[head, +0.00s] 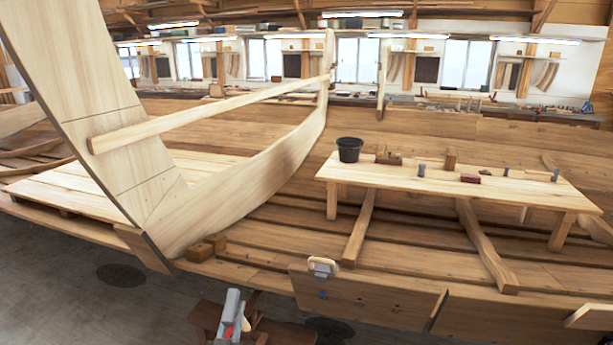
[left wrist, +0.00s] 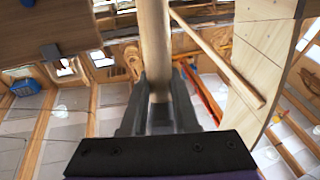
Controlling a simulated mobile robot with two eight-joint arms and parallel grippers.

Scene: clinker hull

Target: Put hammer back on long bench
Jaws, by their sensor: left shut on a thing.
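The long bench (head: 420,181) is a low pale plank bench standing on the hull boards at the right of the head view. My left gripper (left wrist: 158,98) is shut on a round pale wooden handle, the hammer's (left wrist: 153,45), in the left wrist view. The handle runs out of the top of that view, and the hammer's head is not seen. My right gripper is not in view.
A black bucket (head: 349,149), a red block (head: 470,178) and several small tools stand on the bench, with bare stretches between. A plank with a clamp (head: 323,267) edges the hull before it. The tall stem plank (head: 95,105) rises at the left.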

